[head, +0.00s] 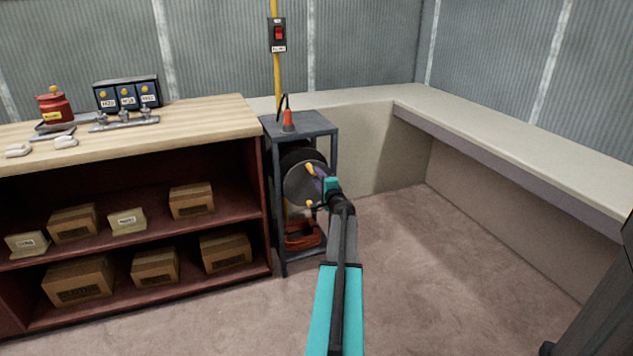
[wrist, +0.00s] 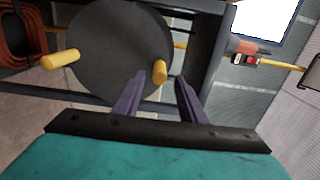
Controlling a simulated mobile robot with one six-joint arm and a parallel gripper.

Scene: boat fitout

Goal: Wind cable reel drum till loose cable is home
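The cable reel drum (head: 298,190) is a dark grey disc in a grey metal stand. It fills the upper middle of the wrist view (wrist: 112,45) and carries two yellow handles. Loose orange-red cable (head: 303,238) lies coiled on the stand's bottom shelf; it also shows in the wrist view (wrist: 20,38). My gripper (wrist: 161,76) is open, its two purple fingertips either side of one yellow handle (wrist: 160,72), with a gap on both sides. The other handle (wrist: 60,60) stands clear. In the head view my gripper (head: 320,176) hides part of the drum.
The stand (head: 300,125) has an orange plug (head: 288,120) on top. A red switch (head: 279,35) is on the wall above. A wooden workbench (head: 190,122) with boxes on its shelves stands left. A pale counter (head: 500,130) runs right. The carpet (head: 440,270) is clear.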

